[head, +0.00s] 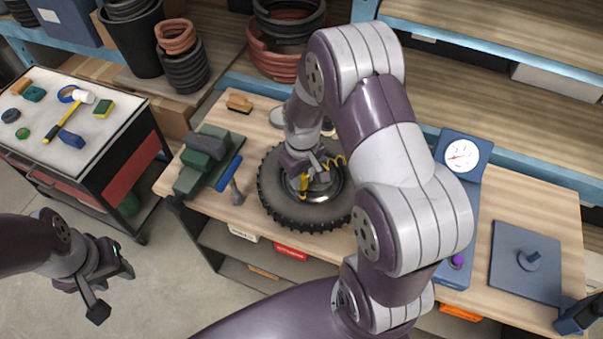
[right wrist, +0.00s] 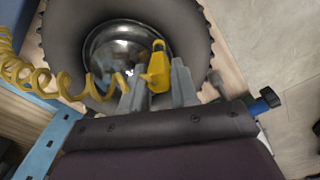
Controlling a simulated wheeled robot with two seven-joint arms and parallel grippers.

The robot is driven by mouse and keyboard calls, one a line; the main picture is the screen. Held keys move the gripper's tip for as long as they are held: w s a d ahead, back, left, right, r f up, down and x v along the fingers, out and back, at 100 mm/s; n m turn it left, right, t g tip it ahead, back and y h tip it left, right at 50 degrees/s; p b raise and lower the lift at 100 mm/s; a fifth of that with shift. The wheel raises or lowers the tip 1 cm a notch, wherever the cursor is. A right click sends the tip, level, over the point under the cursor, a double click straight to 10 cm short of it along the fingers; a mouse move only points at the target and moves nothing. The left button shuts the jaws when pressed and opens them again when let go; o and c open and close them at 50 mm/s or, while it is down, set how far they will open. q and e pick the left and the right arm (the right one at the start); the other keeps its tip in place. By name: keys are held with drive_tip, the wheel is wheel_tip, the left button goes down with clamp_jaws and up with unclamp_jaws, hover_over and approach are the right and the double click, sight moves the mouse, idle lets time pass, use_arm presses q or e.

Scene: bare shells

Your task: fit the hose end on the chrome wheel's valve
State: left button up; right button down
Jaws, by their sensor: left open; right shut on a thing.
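The wheel, a dark knobbly tyre (head: 277,203) with a chrome hub (head: 325,192), lies flat on the wooden bench. The chrome hub (right wrist: 112,48) also shows in the right wrist view. My right gripper (head: 306,178) is over the hub, shut on the yellow hose end (right wrist: 158,72), which shows between its fingers. The yellow coiled hose (right wrist: 50,82) runs off to the left in that view. I cannot make out the valve or tell whether the hose end touches it. My left gripper (head: 97,282) is open and empty, over the floor left of the bench.
A blue gauge unit (head: 453,205) with a white dial (head: 462,155) stands right of the wheel, partly behind my right arm. A tool cart (head: 100,120) stands at the left.

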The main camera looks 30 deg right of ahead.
drive_tip(key=shift+f, duration=0.1)
idle(0.3)
drive_tip(key=shift+f+b, duration=0.4)
drive_tip(key=shift+f, duration=0.2)
drive_tip(key=shift+f, duration=0.15)
drive_tip(key=shift+f, duration=0.2)
drive_tip(key=shift+f+b, duration=0.3)
drive_tip(key=shift+b, duration=0.05)
idle(0.5)
drive_tip(key=shift+c, duration=0.9)
unclamp_jaws()
drive_tip(key=shift+r, duration=0.1)
